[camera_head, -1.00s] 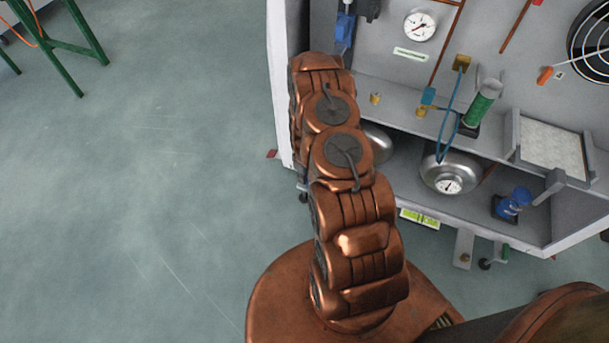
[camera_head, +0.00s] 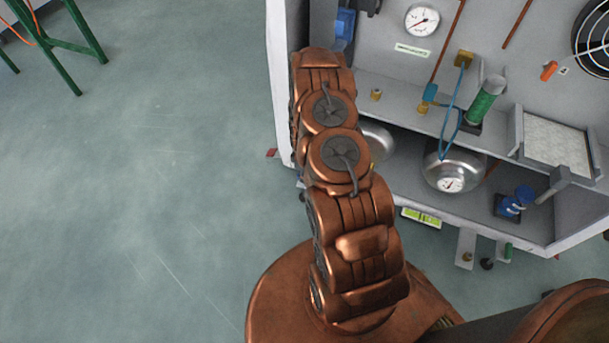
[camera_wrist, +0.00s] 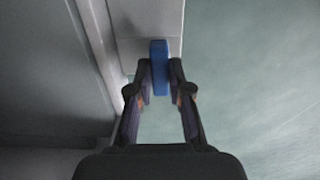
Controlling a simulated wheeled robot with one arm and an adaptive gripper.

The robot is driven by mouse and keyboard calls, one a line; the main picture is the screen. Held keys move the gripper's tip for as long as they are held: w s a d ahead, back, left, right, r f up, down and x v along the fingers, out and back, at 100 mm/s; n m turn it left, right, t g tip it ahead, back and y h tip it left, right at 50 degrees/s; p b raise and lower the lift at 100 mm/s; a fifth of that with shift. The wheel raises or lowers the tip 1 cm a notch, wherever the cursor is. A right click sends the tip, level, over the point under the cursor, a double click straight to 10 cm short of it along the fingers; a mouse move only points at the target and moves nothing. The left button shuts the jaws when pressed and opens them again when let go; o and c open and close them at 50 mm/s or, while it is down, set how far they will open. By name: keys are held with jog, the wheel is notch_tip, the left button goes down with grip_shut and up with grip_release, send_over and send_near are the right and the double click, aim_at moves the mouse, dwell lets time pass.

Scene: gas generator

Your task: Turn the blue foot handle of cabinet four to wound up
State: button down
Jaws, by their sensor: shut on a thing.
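The blue foot handle (camera_wrist: 160,68) shows in the wrist view as a narrow upright blue piece against a pale grey cabinet part (camera_wrist: 147,50). My gripper (camera_wrist: 160,88) has its two dark fingers closed in on the handle's lower part, one on each side. The gripper and this handle are hidden in the head view behind my copper-coloured arm, which reaches to the cabinet's left side. The open-fronted cabinet (camera_head: 285,95) is light grey. I cannot read a cabinet number.
The cabinet holds gauges (camera_head: 422,19), a green cylinder (camera_head: 485,100), round metal vessels (camera_head: 455,170) and a blue fitting (camera_head: 515,202). A bracket (camera_head: 466,247) stands below its front edge. A green-legged table (camera_head: 75,40) is at upper left. The floor (camera_head: 150,190) between is clear.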

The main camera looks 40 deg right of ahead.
jog(key=c, duration=1.1)
grip_release()
jog(key=shift+r, duration=0.1)
jog(key=shift+r, duration=5.9)
jog(key=s+a+r+m+p, duration=0.1)
jog(key=s+a+r+p, duration=0.35)
jog(key=r, duration=1.05)
jog(key=s+a+r+m+p, duration=0.1)
jog(key=a+r+p, duration=0.5)
jog(key=r, duration=0.8)
jog(key=s+a+r+m+p, duration=0.1)
jog(key=s+a+r+p, duration=0.2)
jog(key=r+p, duration=0.8)
jog(key=s+a+r+m+p, duration=0.1)
jog(key=s+a+r+p, duration=0.1)
jog(key=s+r, duration=0.5)
jog(key=s+a+r+m+g+p, duration=0.1)
jog(key=s+a+r+p, duration=0.2)
jog(key=s+r, duration=0.5)
jog(key=s+a+r+m+p, duration=0.1)
jog(key=s+a+r+p, duration=0.2)
jog(key=r, duration=1.2)
jog(key=shift+s+g+p, duration=0.4)
jog(key=shift+s+p, duration=0.65)
jog(key=shift+s, duration=1.1)
